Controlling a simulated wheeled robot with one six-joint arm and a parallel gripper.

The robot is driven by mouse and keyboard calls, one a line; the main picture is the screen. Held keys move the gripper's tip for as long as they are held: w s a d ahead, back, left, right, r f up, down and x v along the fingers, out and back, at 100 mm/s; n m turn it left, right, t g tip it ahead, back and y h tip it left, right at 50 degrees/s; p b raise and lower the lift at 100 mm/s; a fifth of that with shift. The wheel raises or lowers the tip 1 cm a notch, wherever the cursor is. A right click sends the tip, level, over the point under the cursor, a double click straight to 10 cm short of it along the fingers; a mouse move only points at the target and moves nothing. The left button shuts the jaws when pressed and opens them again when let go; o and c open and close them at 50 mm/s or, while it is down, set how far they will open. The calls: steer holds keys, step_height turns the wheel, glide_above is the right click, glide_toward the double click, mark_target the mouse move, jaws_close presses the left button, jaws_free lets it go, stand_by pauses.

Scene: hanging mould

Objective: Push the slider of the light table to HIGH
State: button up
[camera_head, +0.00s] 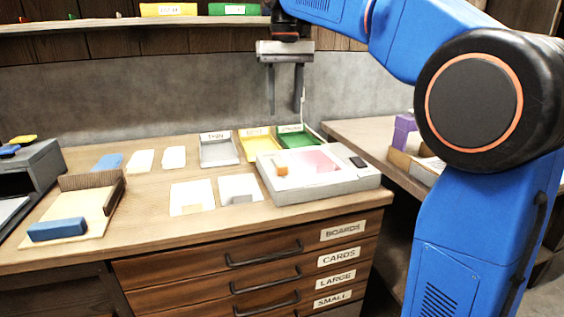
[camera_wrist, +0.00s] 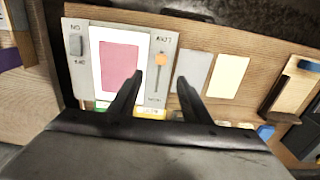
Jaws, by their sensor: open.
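The light table (camera_head: 330,187) is a pale grey box at the right front of the bench, with a pink sheet (camera_head: 315,161) on its bright panel. Its slider has an orange knob (camera_head: 282,170) on the left side. In the wrist view the knob (camera_wrist: 160,59) sits in a slot, nearer the end marked LOW; the opposite end's label is small and blurred. My gripper (camera_head: 285,108) is open and empty, pointing down above and behind the light table. In the wrist view its fingertips (camera_wrist: 160,77) appear on either side of the slot, apart from the knob.
A dark switch (camera_head: 358,161) is on the table's right side. Grey, yellow and green trays (camera_head: 295,138) stand behind it. White cards (camera_head: 192,197) lie to its left. A wooden holder with a blue block (camera_head: 57,229) is at the far left.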

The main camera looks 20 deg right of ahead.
mark_target(282, 165)
steer(key=f, duration=1.1)
steer(key=w+f, duration=0.1)
steer(key=f, duration=0.5)
steer(key=shift+a, duration=0.2)
